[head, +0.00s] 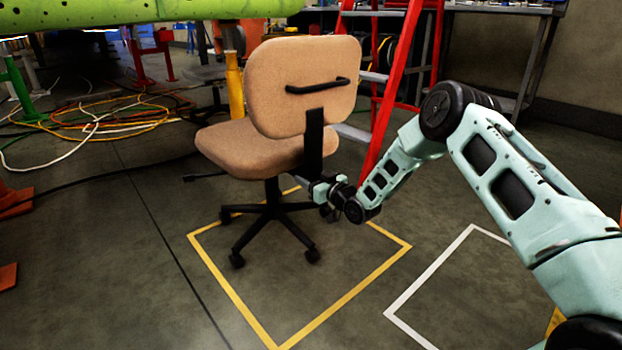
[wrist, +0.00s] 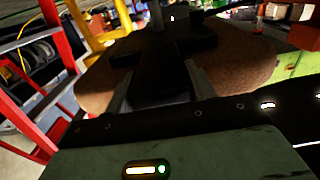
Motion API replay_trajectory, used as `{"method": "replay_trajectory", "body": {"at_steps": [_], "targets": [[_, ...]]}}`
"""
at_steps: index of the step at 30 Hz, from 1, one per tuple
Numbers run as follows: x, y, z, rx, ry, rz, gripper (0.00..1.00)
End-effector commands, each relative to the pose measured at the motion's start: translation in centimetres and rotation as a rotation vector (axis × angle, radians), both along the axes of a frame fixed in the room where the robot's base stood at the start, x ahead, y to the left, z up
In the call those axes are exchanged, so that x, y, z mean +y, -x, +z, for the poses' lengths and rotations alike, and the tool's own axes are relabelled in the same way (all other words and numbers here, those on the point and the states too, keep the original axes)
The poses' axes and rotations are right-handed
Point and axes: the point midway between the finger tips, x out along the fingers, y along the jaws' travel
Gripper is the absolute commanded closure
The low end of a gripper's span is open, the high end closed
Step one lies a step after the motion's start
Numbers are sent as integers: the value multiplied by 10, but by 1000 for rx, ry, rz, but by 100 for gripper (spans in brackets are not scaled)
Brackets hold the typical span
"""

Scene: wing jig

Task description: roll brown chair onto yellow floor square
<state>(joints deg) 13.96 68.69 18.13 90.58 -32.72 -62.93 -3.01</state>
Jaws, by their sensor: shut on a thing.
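The brown chair (head: 303,80) stands upright on its black wheeled base in the head view, its backrest towards me. The yellow floor square (head: 345,298) is a taped outline under it. The front casters stand inside the outline; a left rear caster is at or just over its far left edge. My gripper (head: 322,187) is at the chair's black back post, below the backrest. In the wrist view, the fingers of my gripper (wrist: 160,88) sit on both sides of the black post, with the brown seat (wrist: 235,68) beyond. The far corner of the square is partly hidden.
A white floor outline (head: 412,284) lies to the right. A red ladder (head: 397,85) stands behind the chair. A green wing (head: 110,12) spans the top left. Floor in front is clear.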

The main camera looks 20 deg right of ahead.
Motion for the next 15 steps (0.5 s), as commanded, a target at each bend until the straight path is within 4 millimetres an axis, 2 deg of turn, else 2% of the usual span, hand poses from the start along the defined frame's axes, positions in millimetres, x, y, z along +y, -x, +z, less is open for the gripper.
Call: {"method": "replay_trajectory", "body": {"at_steps": [4,5,7,8,15], "targets": [[-2,1,-3,6,1,-3,100],[-2,1,-3,6,1,-3,43],[-2,1,-3,6,1,-2,23],[-2,1,-3,5,0,-2,20],[-1,1,-1,2,0,-1,20]]}}
